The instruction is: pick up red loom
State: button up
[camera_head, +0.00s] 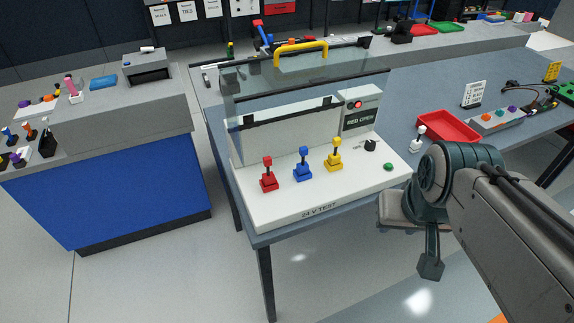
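A red piece (268,176), with a square base, black stem and red top, stands upright on the white deck of the 24 V test station (320,207). No other thing in view is plainly a red loom. Matching blue (303,165) and yellow (334,156) pieces stand to its right. My gripper (420,240) hangs off the right front of the station, well apart from the red piece. It is seen edge-on and partly hidden by my arm, so I cannot tell its opening.
A clear cover with a yellow handle (301,47) stands raised behind the deck. The station's display (359,119) reads "RED OPEN" beside a red lamp. A red tray (448,126) and dark cables (533,92) lie right. A blue-fronted counter (120,207) stands left.

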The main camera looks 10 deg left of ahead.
aim_at(268, 178)
jog(key=u, duration=0.45)
jog(key=k, duration=0.6)
jog(key=u, duration=1.05)
jog(key=i, duration=1.05)
jog(key=z, duration=0.6)
